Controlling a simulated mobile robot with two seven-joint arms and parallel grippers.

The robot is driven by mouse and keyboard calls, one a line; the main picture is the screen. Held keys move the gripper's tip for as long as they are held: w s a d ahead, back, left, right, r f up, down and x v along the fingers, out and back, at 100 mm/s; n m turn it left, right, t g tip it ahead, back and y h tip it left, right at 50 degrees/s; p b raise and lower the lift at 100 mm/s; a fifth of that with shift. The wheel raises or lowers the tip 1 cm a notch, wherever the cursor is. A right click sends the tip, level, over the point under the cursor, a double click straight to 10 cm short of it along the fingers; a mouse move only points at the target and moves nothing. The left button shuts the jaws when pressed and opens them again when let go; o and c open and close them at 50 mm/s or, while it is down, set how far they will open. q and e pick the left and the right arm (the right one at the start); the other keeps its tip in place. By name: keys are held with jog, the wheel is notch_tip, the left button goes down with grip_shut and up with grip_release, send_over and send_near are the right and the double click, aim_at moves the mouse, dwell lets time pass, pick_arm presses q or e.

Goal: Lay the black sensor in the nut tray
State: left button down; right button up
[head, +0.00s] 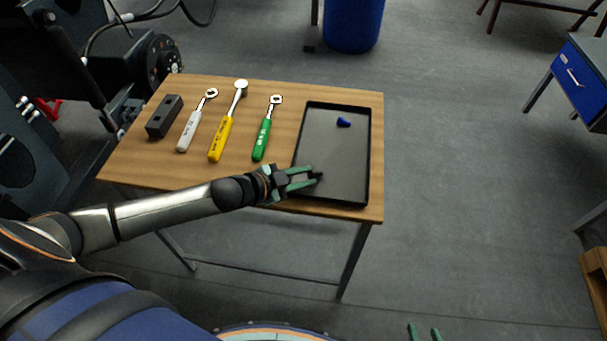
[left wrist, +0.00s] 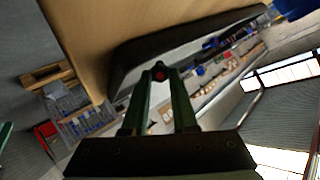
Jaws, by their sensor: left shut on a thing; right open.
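The nut tray (head: 366,160) is a shallow dark tray at the right end of the wooden table. My left gripper (head: 308,180) is over the tray's near left part, shut on the small black sensor (head: 318,175). The sensor sticks out between the green fingertips. In the left wrist view the sensor (left wrist: 160,73) shows a red spot at its end, and the tray's dark side (left wrist: 135,55) is just beyond. I cannot tell whether the sensor touches the tray floor. My right gripper (head: 424,332) is open and empty at the bottom edge, away from the table.
A small blue part (head: 344,122) lies in the tray's far half. Left of the tray lie a green tool (head: 262,140), a yellow tool (head: 221,138), a white-handled tool (head: 189,132) and a dark block (head: 164,117). A blue bin (head: 353,25) stands behind the table (head: 150,170).

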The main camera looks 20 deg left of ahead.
pick_arm(q)
jog(key=c, duration=0.6)
grip_release()
jog(key=shift+s, duration=0.1)
jog(key=p+v, duration=0.1)
jog(key=v, duration=1.1)
jog(key=shift+s+r, duration=0.1)
jog(key=shift+r, duration=0.1)
jog(key=shift+a, duration=0.1)
jog(key=s+d+f+n+y, duration=0.1)
jog(key=s+d+f+n, duration=0.2)
jog(key=f, duration=0.2)
jog(key=s+d+f+n+g+y, duration=0.1)
jog(key=s+d+f+n, duration=0.2)
jog(key=s+f, duration=0.1)
jog(key=s+d+f+n+y, duration=0.1)
jog(key=s+d+f+n, duration=0.2)
jog(key=f, duration=0.2)
jog(key=shift+s+f+n+g+y+p, duration=0.25)
jog(key=shift+f+n+g+y+p, duration=0.05)
jog(key=shift+f+n+y+p, duration=0.1)
